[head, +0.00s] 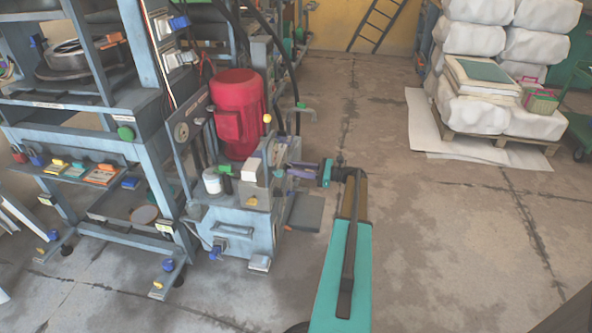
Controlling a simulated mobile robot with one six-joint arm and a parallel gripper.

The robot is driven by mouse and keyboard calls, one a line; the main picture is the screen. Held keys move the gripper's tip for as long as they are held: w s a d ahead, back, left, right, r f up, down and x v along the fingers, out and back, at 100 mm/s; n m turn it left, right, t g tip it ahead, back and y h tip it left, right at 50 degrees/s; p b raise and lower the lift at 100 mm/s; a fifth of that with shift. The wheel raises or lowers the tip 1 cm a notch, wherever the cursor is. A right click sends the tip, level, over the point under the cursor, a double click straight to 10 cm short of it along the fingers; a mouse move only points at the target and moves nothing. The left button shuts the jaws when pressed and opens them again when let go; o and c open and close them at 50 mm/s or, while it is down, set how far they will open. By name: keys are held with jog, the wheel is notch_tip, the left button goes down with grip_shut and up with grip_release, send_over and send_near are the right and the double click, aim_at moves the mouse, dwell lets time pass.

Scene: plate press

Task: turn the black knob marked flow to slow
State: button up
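The black knob marked flow cannot be picked out for certain at this size. A grey upright valve panel (278,150) stands at the right end of the blue-grey pump unit (240,232). My gripper (291,171) reaches in from the right, its purplish fingers at or just in front of this panel. Whether they touch anything is too small to tell, and so is whether they are open or shut. The part of the panel behind the fingers is hidden.
A red motor (238,112) stands on the pump unit, with a white canister (212,181) in front. The blue-grey press frame (155,185) fills the left. Wrapped white bales (470,80) sit on a pallet at the back right. The concrete floor (450,240) at right is clear.

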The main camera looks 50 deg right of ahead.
grip_shut()
jog(key=shift+s+n, duration=0.1)
jog(key=shift+n, duration=0.4)
jog(key=n+p, duration=0.1)
jog(key=n, duration=0.6)
jog(key=shift+s+f+n, duration=0.1)
jog(key=shift+s+n, duration=0.05)
jog(key=shift+n, duration=0.25)
grip_release()
dwell(0.4)
